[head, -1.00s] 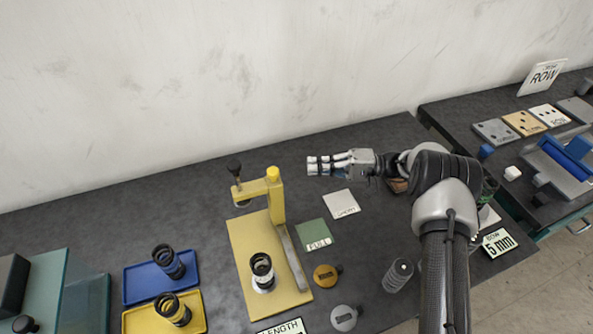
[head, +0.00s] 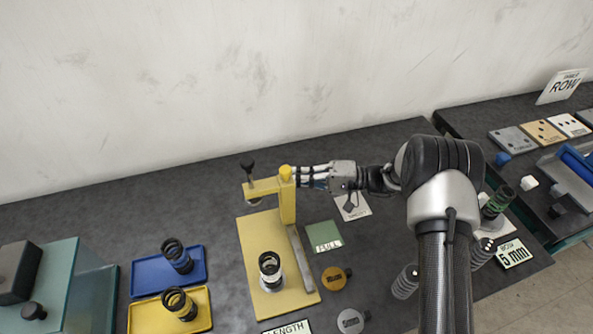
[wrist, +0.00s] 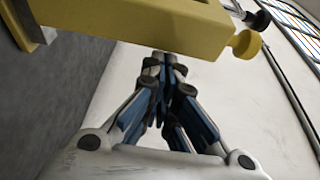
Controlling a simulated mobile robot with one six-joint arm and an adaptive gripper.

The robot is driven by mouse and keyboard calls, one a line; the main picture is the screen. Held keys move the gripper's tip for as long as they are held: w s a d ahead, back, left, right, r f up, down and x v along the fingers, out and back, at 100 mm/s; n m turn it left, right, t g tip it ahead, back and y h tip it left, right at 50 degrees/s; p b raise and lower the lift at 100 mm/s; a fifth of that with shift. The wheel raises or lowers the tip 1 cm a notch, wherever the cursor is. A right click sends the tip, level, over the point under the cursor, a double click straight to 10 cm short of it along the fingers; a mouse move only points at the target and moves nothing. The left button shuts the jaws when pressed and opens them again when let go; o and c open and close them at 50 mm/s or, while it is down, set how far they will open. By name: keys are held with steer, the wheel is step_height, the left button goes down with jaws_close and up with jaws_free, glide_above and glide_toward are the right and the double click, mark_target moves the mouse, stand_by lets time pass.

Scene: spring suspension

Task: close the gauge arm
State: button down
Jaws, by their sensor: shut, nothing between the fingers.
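The yellow gauge (head: 250,262) stands on the dark table, with an upright post (head: 288,208). Its yellow gauge arm (head: 265,185) reaches left from the post top and carries a black knob (head: 247,166); a yellow knob (head: 286,173) tops the post. A black and white spring (head: 270,272) stands on the gauge base, in front of the arm and not under it. My gripper (head: 299,176) is shut and empty, its tips at the right side of the post top.
A blue tray (head: 140,285) and a yellow tray (head: 143,318), each with a spring, lie to the left. A green FULL card (head: 323,234) and a brass disc (head: 333,278) lie right of the gauge. A loose spring (head: 405,284) stands below my arm.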

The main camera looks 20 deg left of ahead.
steer(key=shift+s+d, duration=0.15)
steer(key=s+d+p, duration=0.1)
steer(key=s+d, duration=0.7)
steer(key=s, duration=0.5)
steer(key=shift+p, duration=0.35)
steer(key=shift+s, duration=0.15)
steer(key=v, duration=1.2)
